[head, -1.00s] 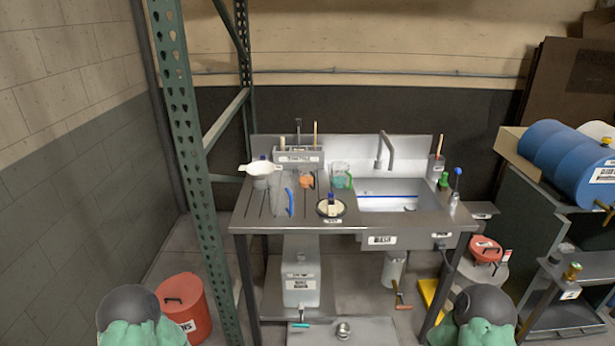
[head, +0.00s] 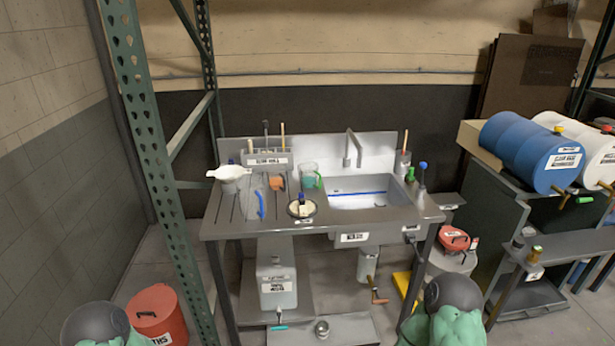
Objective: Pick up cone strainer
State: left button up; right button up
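The cone strainer (head: 229,173) is white with side tabs at its rim. It sits at the left end of the steel sink table (head: 216,226), and what holds it up cannot be made out. Parts of my two arms show at the bottom left and bottom right of the head view, well short of the table. Neither gripper is in view.
A green upright post (head: 150,160) stands at the table's left. On the table are a blue-handled brush (head: 260,205), a round dish (head: 302,208), a clear beaker (head: 309,174) and a sink basin (head: 370,199). A red bucket (head: 158,312) stands on the floor at left. Blue drum (head: 530,150) at right.

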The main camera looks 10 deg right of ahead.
aim_at(226, 174)
jog(key=i+j+u, duration=0.1)
jog(key=u, duration=0.4)
jog(key=i+u, duration=0.25)
jog(key=u, duration=0.2)
